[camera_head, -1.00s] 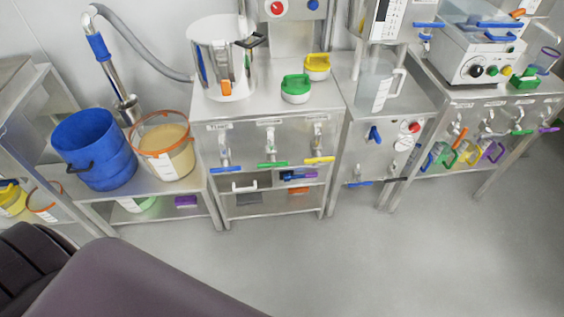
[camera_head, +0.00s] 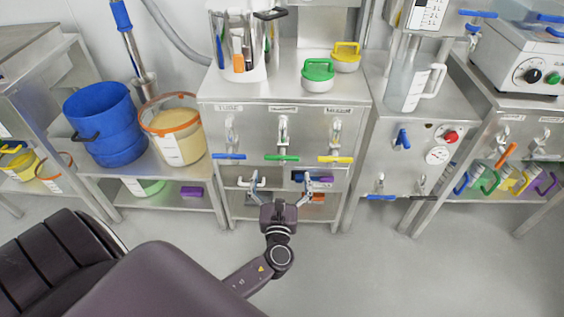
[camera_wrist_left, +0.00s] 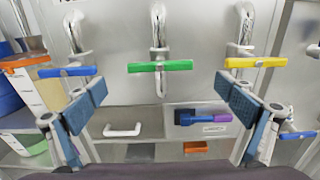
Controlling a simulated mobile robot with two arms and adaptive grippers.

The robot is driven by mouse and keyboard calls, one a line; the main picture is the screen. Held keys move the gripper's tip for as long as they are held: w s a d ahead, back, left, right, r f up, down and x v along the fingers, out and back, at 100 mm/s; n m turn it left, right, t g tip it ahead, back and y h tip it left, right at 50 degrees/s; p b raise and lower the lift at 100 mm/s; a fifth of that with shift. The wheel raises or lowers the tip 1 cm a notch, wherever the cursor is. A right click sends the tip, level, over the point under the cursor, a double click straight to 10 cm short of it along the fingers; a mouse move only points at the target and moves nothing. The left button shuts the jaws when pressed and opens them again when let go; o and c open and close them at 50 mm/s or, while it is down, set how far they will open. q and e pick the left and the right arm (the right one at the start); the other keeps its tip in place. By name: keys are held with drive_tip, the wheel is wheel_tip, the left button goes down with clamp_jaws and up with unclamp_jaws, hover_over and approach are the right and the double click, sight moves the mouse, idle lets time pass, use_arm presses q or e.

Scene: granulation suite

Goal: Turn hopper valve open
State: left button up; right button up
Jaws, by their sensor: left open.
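Three valves with coloured bar handles stick out of the steel cabinet front: blue (camera_head: 229,156), green (camera_head: 282,157) and yellow (camera_head: 335,159). All three bars lie level. Small labels sit above them, too small to read surely, so I cannot tell which is the hopper valve. My left gripper (camera_head: 282,182) is open and empty, just in front of and below the green handle. In the left wrist view, the green handle (camera_wrist_left: 160,66) is centred above and between the spread fingers (camera_wrist_left: 165,97); the blue handle (camera_wrist_left: 54,71) and yellow handle (camera_wrist_left: 255,62) are at the sides. Nothing is touched.
Below the valves are a white pull handle (camera_wrist_left: 123,130) and a shelf with blue and purple tools (camera_wrist_left: 204,117). A blue bucket (camera_head: 104,125) and a tan-filled tub (camera_head: 173,130) stand at left. The floor (camera_head: 400,270) is clear.

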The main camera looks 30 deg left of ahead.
sight(282, 160)
use_arm(q)
drive_tip(key=x, duration=0.7)
drive_tip(key=shift+w+a+b, duration=0.1)
drive_tip(key=shift+w+b, duration=0.15)
drive_tip(key=shift+b, duration=0.05)
use_arm(e)
drive_tip(key=shift+w+r, duration=0.7)
drive_tip(key=shift+r, duration=0.25)
use_arm(q)
drive_tip(key=c, duration=1.2)
use_arm(e)
drive_tip(key=shift+f, duration=0.1)
